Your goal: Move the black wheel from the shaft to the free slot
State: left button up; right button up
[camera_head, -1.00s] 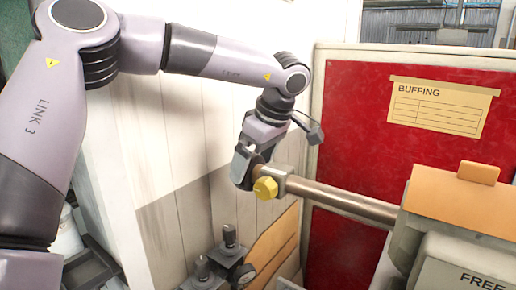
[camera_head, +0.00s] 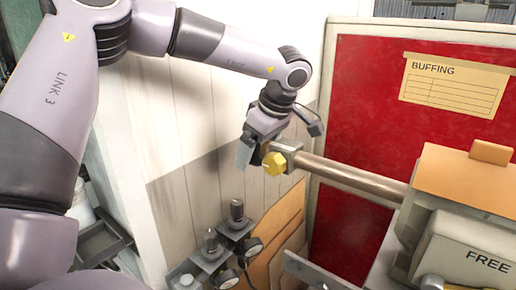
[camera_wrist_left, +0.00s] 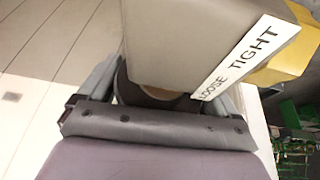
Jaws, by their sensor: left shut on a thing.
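The shaft (camera_head: 350,177) runs from the orange-topped machine to a grey clamp block (camera_head: 290,153) with a yellow knob (camera_head: 275,163). My left gripper (camera_head: 254,154) is at the shaft's free end, just left of the block. In the left wrist view, a dark round thing with a tan centre, which looks like the black wheel (camera_wrist_left: 143,95), sits between the fingers (camera_wrist_left: 160,98), against the block marked LOOSE and TIGHT (camera_wrist_left: 190,45). The gripper is shut on it. The head view mostly hides the wheel. A grey box (camera_head: 470,250) reads FREE; its slot is not clear. My right gripper is out of view.
A rack (camera_head: 215,255) with several pegs and round dials stands below my left gripper. A red panel (camera_head: 365,120) with a BUFFING card (camera_head: 450,88) is behind the shaft. The orange-topped machine (camera_head: 465,180) is at the right. A white wall is close behind my arm.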

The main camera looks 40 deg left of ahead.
pick_arm(q)
jog(key=shift+r, duration=0.15)
jog(key=shift+a, duration=0.15)
dwell(0.4)
jog(key=shift+s+a, duration=0.15)
jog(key=shift+a, duration=0.75)
jog(key=shift+s+a, duration=0.1)
jog(key=shift+a, duration=0.75)
notch_tip(320, 180, up, 8)
jog(key=s, duration=0.2)
jog(key=shift+d+f, duration=0.15)
jog(key=shift+f, duration=0.1)
dwell(0.6)
dwell(0.5)
